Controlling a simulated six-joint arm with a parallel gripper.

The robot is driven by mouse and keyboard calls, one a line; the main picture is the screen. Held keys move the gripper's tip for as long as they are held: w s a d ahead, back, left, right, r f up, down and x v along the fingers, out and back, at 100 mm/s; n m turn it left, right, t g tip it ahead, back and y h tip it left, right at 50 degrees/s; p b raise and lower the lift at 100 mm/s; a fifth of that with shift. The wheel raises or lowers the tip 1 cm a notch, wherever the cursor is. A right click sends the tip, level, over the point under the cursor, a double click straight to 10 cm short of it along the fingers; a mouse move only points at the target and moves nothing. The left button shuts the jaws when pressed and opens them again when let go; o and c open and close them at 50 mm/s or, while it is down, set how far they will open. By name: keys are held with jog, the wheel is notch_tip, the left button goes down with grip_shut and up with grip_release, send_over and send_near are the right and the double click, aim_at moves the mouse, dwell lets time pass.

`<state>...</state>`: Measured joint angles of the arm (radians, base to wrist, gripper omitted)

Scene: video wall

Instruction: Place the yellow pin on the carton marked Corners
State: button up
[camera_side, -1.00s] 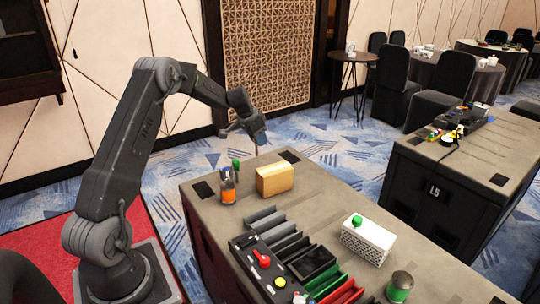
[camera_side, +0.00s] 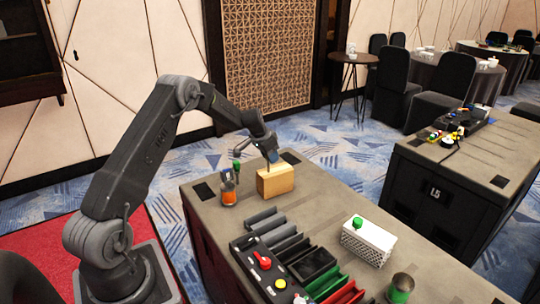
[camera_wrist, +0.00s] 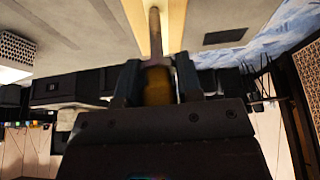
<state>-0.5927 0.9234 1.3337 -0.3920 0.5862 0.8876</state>
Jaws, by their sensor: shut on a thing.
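My gripper (camera_side: 268,150) is just above a tan carton (camera_side: 275,182) at the far end of the near bench. In the wrist view my gripper (camera_wrist: 157,82) is shut on a yellow-amber piece with a grey-brown shaft, which I take for the yellow pin (camera_wrist: 157,92). Its shaft points toward the pale strip of the carton (camera_wrist: 173,22); I cannot tell whether it touches. In the side view the pin is hardly visible. No word Corners can be read on the carton. A white perforated box (camera_side: 368,242) with a green knob stands further along the bench.
An orange jar (camera_side: 228,191) stands left of the carton, with a green-topped item (camera_side: 236,167) near it. Dark, green and red trays (camera_side: 315,265) and a control panel with a red knob (camera_side: 262,260) fill the middle. A green-filled cup (camera_side: 400,288) stands at the front.

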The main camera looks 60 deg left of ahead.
jog(key=o, duration=0.9)
jog(key=shift+f, duration=0.1)
jog(key=shift+o, duration=0.2)
jog(key=v, duration=1.1)
jog(key=s+d+r, duration=0.6)
jog(key=d+r, duration=0.1)
jog(key=d, duration=0.4)
jog(key=s+d+r, duration=0.5)
jog(key=d+r, duration=0.2)
jog(key=d, duration=0.3)
jog(key=s+d, duration=0.5)
jog(key=s, duration=0.4)
jog(key=s+d+f+t, duration=0.1)
jog(key=s+d, duration=0.5)
jog(key=s, duration=0.4)
jog(key=shift+f, duration=0.1)
